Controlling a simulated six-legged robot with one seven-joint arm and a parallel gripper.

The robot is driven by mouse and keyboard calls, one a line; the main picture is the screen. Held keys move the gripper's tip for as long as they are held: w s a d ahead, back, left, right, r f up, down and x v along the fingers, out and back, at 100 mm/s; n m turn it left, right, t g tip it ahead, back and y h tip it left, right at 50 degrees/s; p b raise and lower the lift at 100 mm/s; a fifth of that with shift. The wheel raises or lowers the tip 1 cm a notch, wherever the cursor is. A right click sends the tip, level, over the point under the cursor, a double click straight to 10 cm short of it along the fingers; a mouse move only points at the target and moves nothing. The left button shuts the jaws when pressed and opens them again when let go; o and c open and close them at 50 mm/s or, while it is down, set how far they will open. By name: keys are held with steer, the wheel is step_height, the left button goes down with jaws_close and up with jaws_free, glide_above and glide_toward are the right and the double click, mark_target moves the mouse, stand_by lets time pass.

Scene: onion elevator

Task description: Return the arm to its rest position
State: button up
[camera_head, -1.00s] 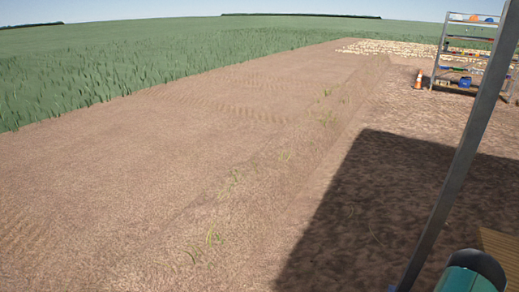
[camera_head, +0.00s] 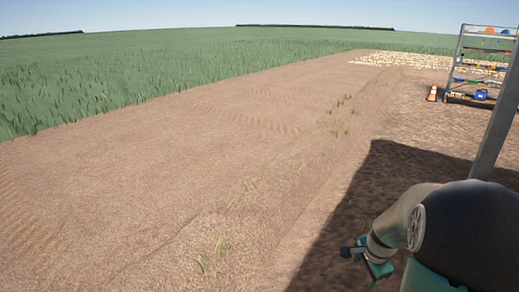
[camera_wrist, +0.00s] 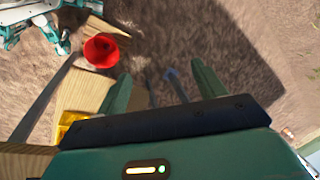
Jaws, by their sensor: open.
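My gripper (camera_wrist: 160,70) is open in the wrist view, its two green fingers spread apart with nothing between them. Bare brown ground and shadow lie beyond the fingers. In the head view my arm bends across the lower right corner, and its dark and green end (camera_head: 366,258) hangs over shaded ground. The fingers are too small to make out there.
In the wrist view a round red object (camera_wrist: 101,50) and a yellow object (camera_wrist: 68,122) are near wooden surfaces at left. In the head view a metal post (camera_head: 497,130) stands right, with a shelf rack (camera_head: 455,72) and orange cone (camera_head: 432,93) behind. Open soil lies left.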

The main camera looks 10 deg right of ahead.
steer(key=s+a+r+n+t, duration=0.25)
steer(key=a+r+n, duration=0.55)
steer(key=a+r, duration=0.6)
steer(key=s+a+r+n, duration=0.2)
steer(key=s+a+n, duration=0.3)
steer(key=s+a, duration=0.1)
steer(key=s+a+r+n, duration=0.3)
steer(key=s+a+n, duration=0.1)
steer(key=s+a, duration=0.1)
steer(key=shift+s+a+r+n+y, duration=0.35)
steer(key=shift+s+n+y, duration=0.05)
steer(key=shift+s, duration=0.3)
